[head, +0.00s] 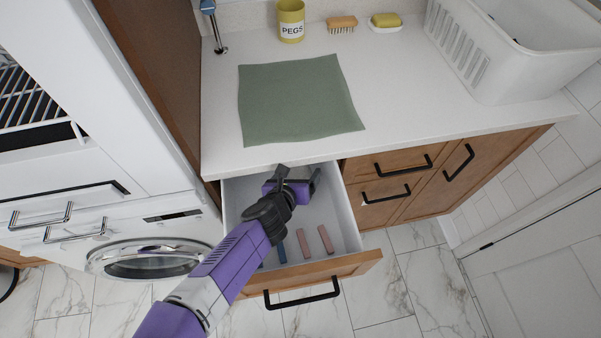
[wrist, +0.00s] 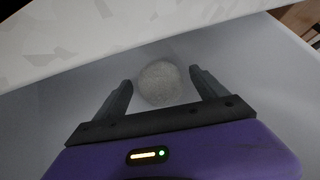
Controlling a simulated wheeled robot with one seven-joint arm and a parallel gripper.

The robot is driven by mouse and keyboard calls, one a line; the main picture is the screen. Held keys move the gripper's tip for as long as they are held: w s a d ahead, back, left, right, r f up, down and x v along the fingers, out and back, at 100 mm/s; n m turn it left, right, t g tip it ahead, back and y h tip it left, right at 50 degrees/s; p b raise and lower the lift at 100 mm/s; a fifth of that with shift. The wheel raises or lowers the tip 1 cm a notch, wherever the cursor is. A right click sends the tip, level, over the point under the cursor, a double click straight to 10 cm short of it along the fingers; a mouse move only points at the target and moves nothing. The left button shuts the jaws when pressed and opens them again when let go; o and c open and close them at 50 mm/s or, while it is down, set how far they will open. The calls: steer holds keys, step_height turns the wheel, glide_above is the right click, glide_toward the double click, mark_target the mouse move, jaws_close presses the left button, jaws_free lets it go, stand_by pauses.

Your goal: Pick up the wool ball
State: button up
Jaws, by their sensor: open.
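A round, fuzzy, pale grey wool ball (wrist: 159,83) lies on the floor of the open drawer in the wrist view. My gripper (wrist: 162,94) is open, with one dark finger on each side of the ball and visible space between each finger and it. In the head view my gripper (head: 298,180) reaches down into the back of the open drawer (head: 345,225), close under the counter edge. The ball is hidden in the head view behind my gripper and the counter edge.
A blue clothespin-like bar (head: 277,246) and two pink bars (head: 304,243) lie nearer the drawer front. The counter (head: 420,110) overhangs the drawer's back. On it are a green cloth (head: 298,100), a PEGS tin (head: 291,22), a brush (head: 341,23), a sponge (head: 386,20) and a white basket (head: 500,75).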

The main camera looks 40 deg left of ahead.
steer(key=shift+c, duration=0.4)
steer(key=c, duration=1.3)
steer(key=shift+c, duration=0.2)
